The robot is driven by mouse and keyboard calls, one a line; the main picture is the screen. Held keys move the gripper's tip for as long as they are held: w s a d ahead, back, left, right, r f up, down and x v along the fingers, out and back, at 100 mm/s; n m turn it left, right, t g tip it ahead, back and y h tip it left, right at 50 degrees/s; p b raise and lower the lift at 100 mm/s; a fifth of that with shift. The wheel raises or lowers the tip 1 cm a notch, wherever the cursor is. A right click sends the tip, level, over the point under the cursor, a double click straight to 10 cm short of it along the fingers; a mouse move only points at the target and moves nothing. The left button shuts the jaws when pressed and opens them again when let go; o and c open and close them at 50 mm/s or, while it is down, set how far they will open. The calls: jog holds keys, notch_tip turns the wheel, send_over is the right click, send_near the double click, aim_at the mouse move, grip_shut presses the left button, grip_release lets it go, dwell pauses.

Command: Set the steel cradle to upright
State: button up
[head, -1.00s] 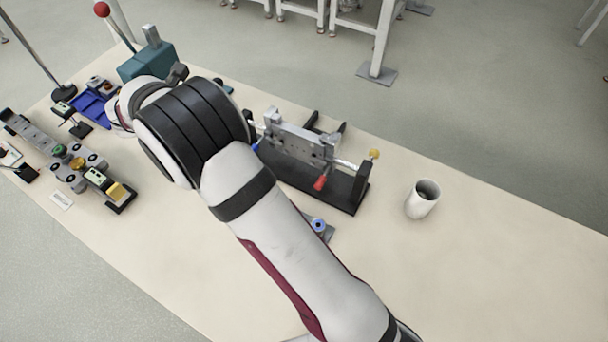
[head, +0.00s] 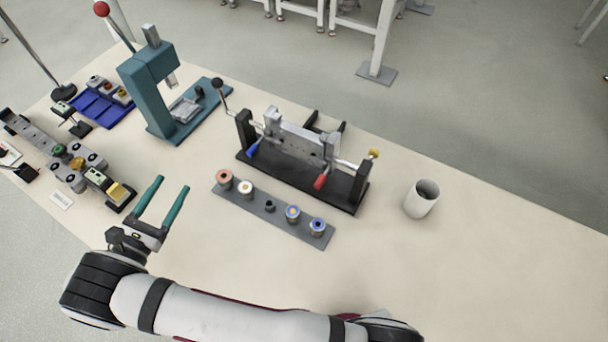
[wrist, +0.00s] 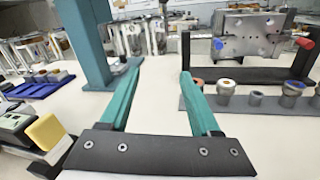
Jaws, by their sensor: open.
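The steel cradle (head: 293,140) is a grey metal plate block carried on a shaft between two black posts of a dark stand (head: 300,182). It has a blue handle (head: 254,148) on its left and a red handle (head: 320,181) on its right. A dark ball crank (head: 217,83) sits at the shaft's left end and a yellow knob (head: 374,154) at its right end. The cradle also shows in the wrist view (wrist: 248,35), broad face towards me. My gripper (head: 168,204) has two green fingers, open and empty, in front and left of the stand, apart from it.
A grey strip (head: 262,212) with several round parts lies in front of the stand. A teal press (head: 150,90) with a red-balled lever stands at the back left, near a blue tray (head: 103,108). A white cup (head: 422,199) stands right. The front right table is clear.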

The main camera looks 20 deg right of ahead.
aim_at(214, 87)
jog(key=s+d+r+m+g+h, duration=0.1)
jog(key=s+d+r+m+g, duration=0.1)
jog(key=d+r+m+g, duration=0.4)
jog(key=s+d+r+m+g, duration=0.1)
jog(key=s+d+m+g, duration=0.15)
jog(key=d, duration=0.55)
jog(key=s+d+r+m+g+h, duration=0.1)
jog(key=d+r+m+g, duration=0.35)
jog(key=d, duration=0.35)
jog(key=s+d+m+g+y, duration=0.3)
jog(key=s+d+m, duration=0.1)
jog(key=s+m, duration=0.2)
jog(key=shift+s+d+r, duration=0.25)
jog(key=shift+s+r, duration=0.1)
jog(key=shift+r, duration=0.1)
jog(key=shift+c, duration=0.3)
